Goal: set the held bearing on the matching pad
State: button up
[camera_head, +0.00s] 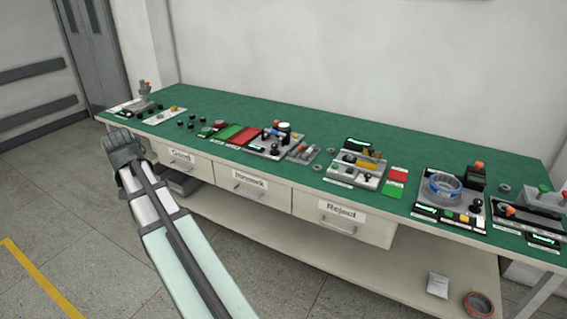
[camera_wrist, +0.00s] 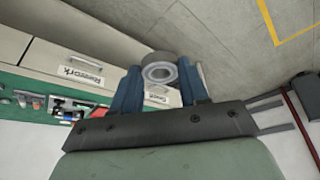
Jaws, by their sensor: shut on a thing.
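My gripper (camera_wrist: 160,84) is shut on a grey ring-shaped bearing (camera_wrist: 157,59), held between its blue fingers in the wrist view. The bearing is off the table, in front of the drawers with the floor beyond. In the head view my arm ends at the bench's left front; the fingers and bearing cannot be made out there. Green (camera_head: 229,132) and red (camera_head: 245,136) pads lie left of centre on the green bench top (camera_head: 300,122). Another red pad (camera_head: 398,174) and green pad (camera_head: 393,189) lie farther right. I cannot tell which pad matches.
Drawers labelled Good (camera_head: 182,163), Rework (camera_head: 249,184) and Reject (camera_head: 341,216) line the bench front. Fixture trays hold small parts; one carries a blue ring (camera_head: 444,186). Small dark knobs (camera_head: 191,121) stand left of the pads. The back strip of the bench is mostly clear.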

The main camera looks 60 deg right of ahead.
jog(key=s+d+m, duration=0.1)
jog(key=s+d, duration=0.2)
jog(key=d, duration=0.3)
jog(key=s+d+f+m+g, duration=0.1)
jog(key=s+d, duration=0.1)
jog(key=d, duration=0.4)
jog(key=s+d+m, duration=0.1)
jog(key=s+d, duration=0.2)
jog(key=d, duration=0.3)
jog(key=m+g+h, duration=0.1)
jog(key=m+g, duration=0.4)
jog(key=m, duration=0.8)
send_over(398, 175)
notch_tip(398, 175, down, 6)
jog(key=shift+w+a+f, duration=0.1)
jog(key=shift+a+f, duration=0.05)
jog(key=shift+f, duration=1.5)
jog(key=shift+w+a+f, duration=0.1)
jog(key=shift+f, duration=1.55)
jog(key=shift+w+a+f, duration=0.1)
jog(key=shift+a+f, duration=0.05)
jog(key=shift+f, duration=1.5)
jog(key=shift+f, duration=0.1)
jog(key=o, duration=1.2)
jog(key=shift+c, duration=0.2)
